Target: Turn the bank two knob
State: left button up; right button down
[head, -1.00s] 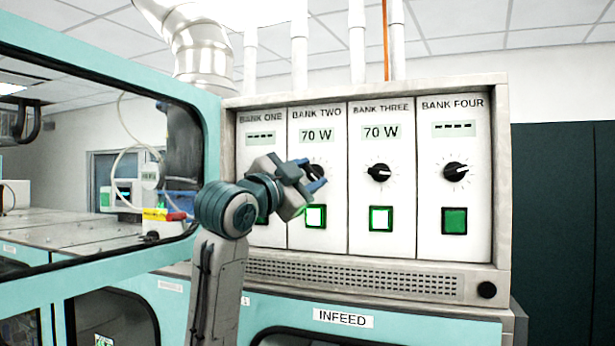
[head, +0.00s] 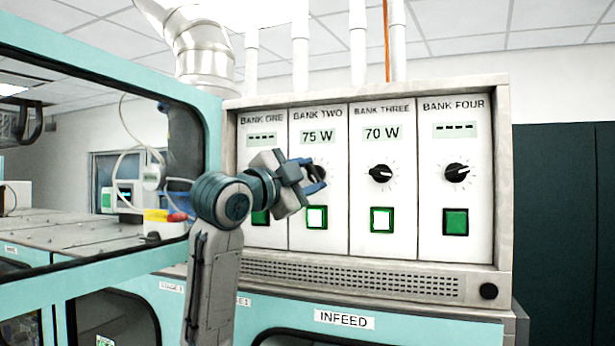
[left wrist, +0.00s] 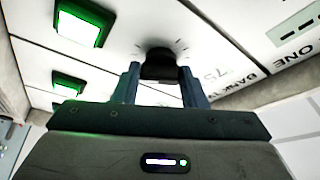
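The bank two knob (left wrist: 158,62) is a dark knob on the white panel marked BANK TWO. In the head view it is mostly hidden behind my left gripper (head: 316,178). In the left wrist view the two fingers of this gripper (left wrist: 160,75) stand one on each side of the knob, closed against it. The bank two display (head: 318,136) reads 75 W. The bank two button (head: 317,217) below is lit. My right gripper is in neither view.
The bank three knob (head: 380,173) and bank four knob (head: 456,173) are to the right, with free room in front. Bank three's display (head: 382,133) reads 70 W. A teal-framed glass door (head: 110,52) stands left of my left arm.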

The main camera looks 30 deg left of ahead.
pick_arm(q)
jog(key=o, duration=0.4)
jog(key=shift+s+f, duration=0.1)
jog(key=shift+s+f+b, duration=0.15)
jog(key=shift+s+b, duration=0.2)
jog(key=shift+b, duration=0.05)
jog(key=b+v, duration=0.5)
jog(key=v, duration=0.5)
